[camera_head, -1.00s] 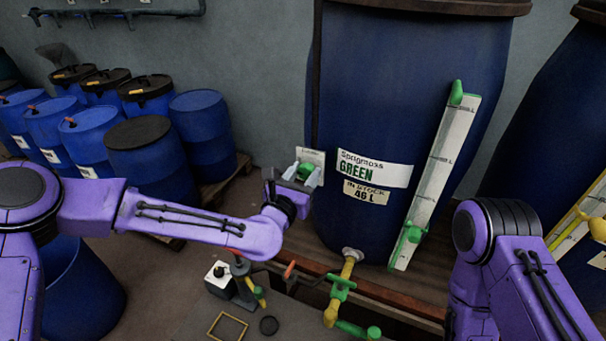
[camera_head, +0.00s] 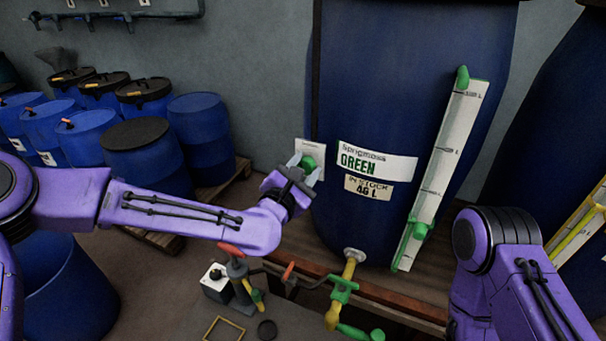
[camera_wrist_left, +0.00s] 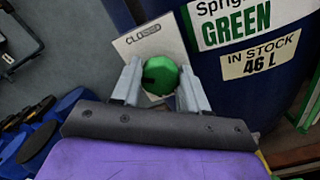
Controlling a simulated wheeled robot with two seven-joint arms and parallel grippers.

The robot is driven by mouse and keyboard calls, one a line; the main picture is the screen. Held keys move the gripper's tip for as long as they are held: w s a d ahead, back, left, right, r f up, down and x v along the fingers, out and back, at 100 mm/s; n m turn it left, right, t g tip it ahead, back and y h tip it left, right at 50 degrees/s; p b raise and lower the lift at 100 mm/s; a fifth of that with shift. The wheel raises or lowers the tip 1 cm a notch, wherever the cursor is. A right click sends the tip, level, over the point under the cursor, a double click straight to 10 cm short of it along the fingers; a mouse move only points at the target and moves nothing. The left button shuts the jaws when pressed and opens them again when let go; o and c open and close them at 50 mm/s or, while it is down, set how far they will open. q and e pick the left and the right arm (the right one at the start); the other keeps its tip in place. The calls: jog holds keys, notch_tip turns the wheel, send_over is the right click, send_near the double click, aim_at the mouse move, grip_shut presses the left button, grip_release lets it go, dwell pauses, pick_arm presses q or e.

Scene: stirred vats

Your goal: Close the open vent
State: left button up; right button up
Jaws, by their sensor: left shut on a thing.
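The green vent knob (camera_head: 308,163) sits on the left side of the large blue vat (camera_head: 415,70) labelled GREEN. My left gripper (camera_head: 305,168) is shut on it, one pale finger on each side. The left wrist view shows the knob (camera_wrist_left: 161,75) between the two fingers, with a dark notch on its left side. A white card (camera_wrist_left: 150,45) behind it shows lettering starting "CLO"; the rest is hard to read. My right arm stands at the right of the head view, with its gripper out of view.
A white level gauge (camera_head: 440,170) with green fittings runs up the vat's right side. A yellow and green tap (camera_head: 345,285) hangs below. A red-handled device (camera_head: 232,262) stands under my left arm. Several blue drums (camera_head: 200,135) stand at the left.

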pick_arm(q)
jog(key=m+b, duration=0.2)
jog(key=m, duration=0.3)
jog(key=shift+f+m, duration=0.1)
jog(key=shift+m, duration=0.2)
jog(key=m+b, duration=0.1)
jog(key=m, duration=0.4)
jog(key=shift+m, duration=0.4)
jog(key=o, duration=1.1)
jog(key=shift+c, duration=0.2)
jog(key=b+v, duration=0.3)
jog(key=v, duration=0.7)
jog(key=shift+s, duration=0.25)
